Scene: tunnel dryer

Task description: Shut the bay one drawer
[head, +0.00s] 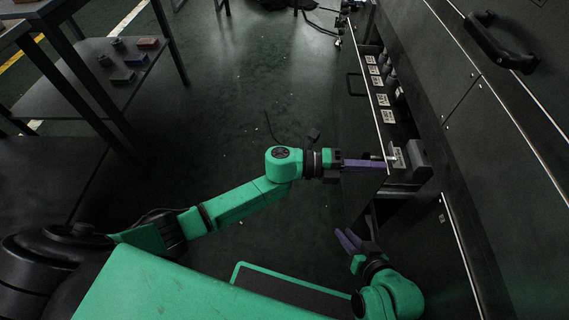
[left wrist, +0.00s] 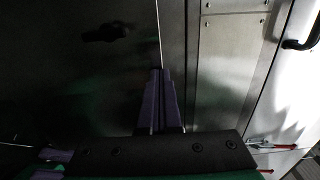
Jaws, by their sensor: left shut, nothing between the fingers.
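A dark drawer (head: 349,115) stands pulled out from the black cabinet on the right, with a handle (head: 356,85) on its front. Inside it are several white labels and small dark items. I cannot read which bay it is. My left gripper (head: 384,166) is shut and empty at the near end of the drawer front; I cannot tell whether it touches. In the left wrist view its fingers (left wrist: 161,72) point at the edge of a dark panel (left wrist: 70,70) with a dim handle. My right gripper (head: 345,236) is open and empty, lower down beside the cabinet.
The black cabinet (head: 515,165) fills the right side, with a large handle (head: 500,42) at top right. A dark table (head: 100,75) with small blocks stands at top left. Cables (head: 318,25) lie at the back. The green floor (head: 245,75) between is mostly clear.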

